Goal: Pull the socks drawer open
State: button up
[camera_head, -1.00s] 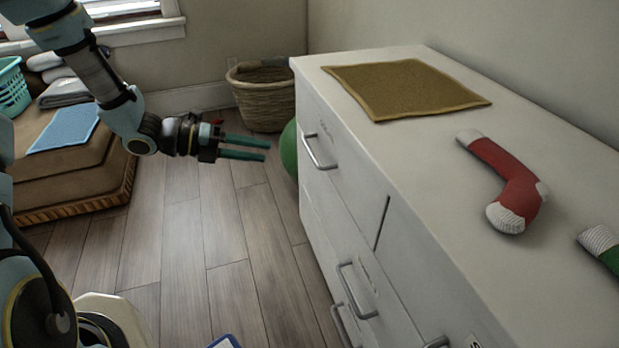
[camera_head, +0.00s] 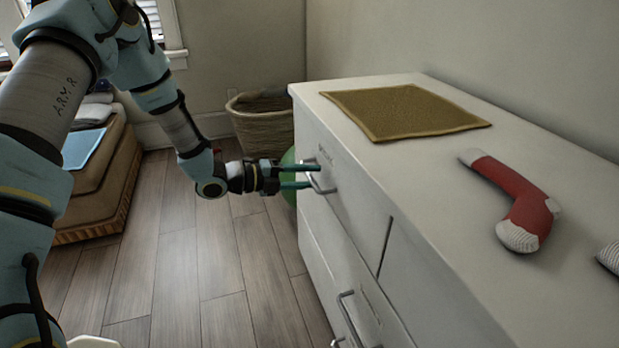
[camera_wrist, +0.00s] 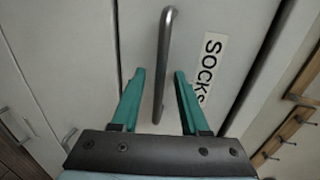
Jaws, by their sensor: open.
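The socks drawer (camera_head: 349,184) is the far upper drawer of the white dresser, and its front looks flush with the dresser. In the wrist view the drawer front (camera_wrist: 218,22) carries a white "SOCKS" label (camera_wrist: 208,68) beside a grey metal bar handle (camera_wrist: 164,65). My gripper (camera_head: 315,175) is at this handle (camera_head: 322,186) in the head view. My gripper (camera_wrist: 159,72) is open in the wrist view, with one teal finger on each side of the bar. Whether either finger touches the bar cannot be told.
The dresser top (camera_head: 420,165) holds a brown mat (camera_head: 405,111) and a red and white sock (camera_head: 513,195). A wicker basket (camera_head: 262,125) and a green ball (camera_head: 288,172) are behind my gripper. The wooden floor (camera_head: 205,265) left of the dresser is clear.

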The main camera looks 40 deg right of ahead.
jog(key=shift+s+d, duration=0.1)
jog(key=shift+d, duration=0.15)
grip_shut()
dwell(1.4)
